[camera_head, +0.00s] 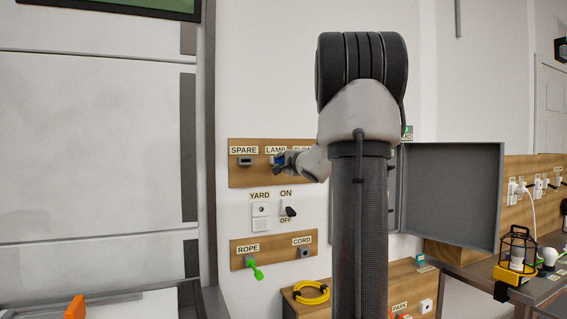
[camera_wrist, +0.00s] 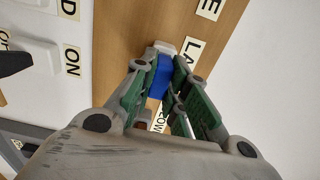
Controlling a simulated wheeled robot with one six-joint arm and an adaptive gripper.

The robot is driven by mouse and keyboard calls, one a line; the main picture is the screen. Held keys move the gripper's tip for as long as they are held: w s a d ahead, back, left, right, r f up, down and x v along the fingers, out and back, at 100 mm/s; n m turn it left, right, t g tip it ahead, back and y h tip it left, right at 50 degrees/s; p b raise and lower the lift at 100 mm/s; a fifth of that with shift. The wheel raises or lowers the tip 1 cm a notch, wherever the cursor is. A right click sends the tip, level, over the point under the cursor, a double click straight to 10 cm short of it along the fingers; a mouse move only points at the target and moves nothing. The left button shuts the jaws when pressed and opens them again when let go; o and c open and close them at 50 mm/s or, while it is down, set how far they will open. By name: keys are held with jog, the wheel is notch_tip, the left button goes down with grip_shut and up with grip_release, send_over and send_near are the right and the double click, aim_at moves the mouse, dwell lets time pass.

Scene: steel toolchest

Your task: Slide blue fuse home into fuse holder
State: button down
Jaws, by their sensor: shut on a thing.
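The blue fuse (camera_wrist: 159,76) is between the green-padded fingers of my gripper (camera_wrist: 157,72) in the wrist view. My gripper is shut on it. A pale block (camera_wrist: 164,47), seemingly the fuse holder, shows at the fuse's far end against the wooden board. I cannot tell how deep the fuse sits in it or whether a gap remains. In the head view my gripper (camera_head: 281,162) is at the board below the LAMP label, with a little blue of the fuse showing. The fingers hide most of the holder there.
The wooden board (camera_head: 255,178) also bears a dark SPARE holder (camera_head: 245,161) to the left. An open grey cabinet door (camera_head: 452,195) stands right of my arm.

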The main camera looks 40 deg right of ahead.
jog(key=shift+w, duration=0.2)
jog(key=c, duration=1.3)
grip_release()
jog(key=shift+c, duration=0.2)
jog(key=v, duration=1.2)
